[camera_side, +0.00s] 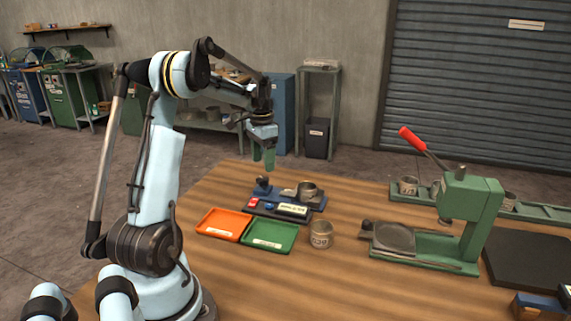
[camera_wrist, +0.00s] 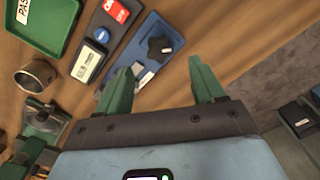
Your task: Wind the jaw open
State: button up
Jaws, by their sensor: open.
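A button box (camera_side: 277,211) lies before the fixture. Nearer are an orange tray (camera_side: 222,224), a green tray (camera_side: 268,237) and a loose metal cup (camera_side: 321,235). A green press (camera_side: 482,213) with a red-handled lever stands right.

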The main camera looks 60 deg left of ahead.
aim_at(264, 178)
jog(key=shift+f, duration=2.75)
jog(key=shift+c, duration=0.3)
jog(key=c, duration=1)
